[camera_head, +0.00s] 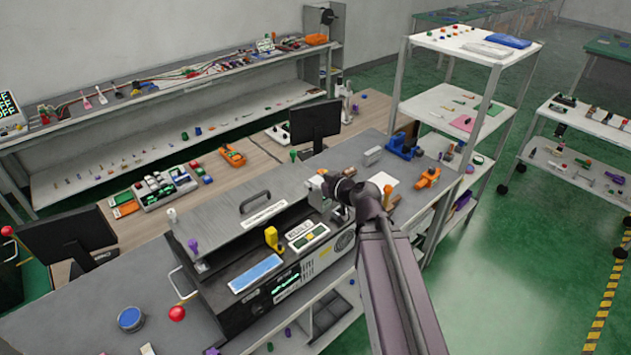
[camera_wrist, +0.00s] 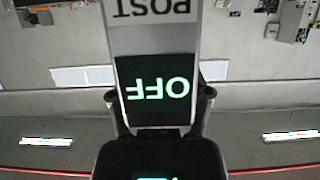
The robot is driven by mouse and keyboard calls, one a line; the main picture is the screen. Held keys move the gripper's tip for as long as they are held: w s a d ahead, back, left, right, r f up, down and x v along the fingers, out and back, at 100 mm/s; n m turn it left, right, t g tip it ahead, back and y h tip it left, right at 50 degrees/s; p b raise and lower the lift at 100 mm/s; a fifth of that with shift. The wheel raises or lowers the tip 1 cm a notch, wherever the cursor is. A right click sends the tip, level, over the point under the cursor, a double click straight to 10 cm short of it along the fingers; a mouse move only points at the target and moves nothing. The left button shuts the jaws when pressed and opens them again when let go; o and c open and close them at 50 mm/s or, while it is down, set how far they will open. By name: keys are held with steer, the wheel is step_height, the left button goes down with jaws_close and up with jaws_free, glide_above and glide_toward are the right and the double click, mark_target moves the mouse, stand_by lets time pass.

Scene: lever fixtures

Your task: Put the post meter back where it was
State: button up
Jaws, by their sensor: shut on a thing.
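The post meter (camera_wrist: 157,60) fills the middle of the wrist view. It is a grey plate with the label POST and a dark screen reading OFF in green, both upside down in the picture. My gripper (camera_wrist: 161,100) is shut on it, with one finger at each side. In the head view my gripper (camera_head: 323,192) is above the right part of the grey bench, behind the dark machine. There the meter shows only as a small pale piece (camera_head: 316,196) at its tip, and its screen cannot be read. I cannot tell which place was the meter's own.
The dark machine (camera_head: 275,277) carries a yellow block (camera_head: 272,237), a blue pad (camera_head: 255,273) and a pale panel (camera_head: 308,236). A lid with a handle (camera_head: 255,202) lies behind. Orange (camera_head: 427,177) and blue (camera_head: 402,146) fixtures stand right of my gripper. A monitor (camera_head: 315,121) stands behind.

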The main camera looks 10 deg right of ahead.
mark_target(316, 202)
stand_by(0.3)
step_height(316, 202, down, 8)
steer(key=b, duration=0.8)
steer(key=shift+s, duration=0.1)
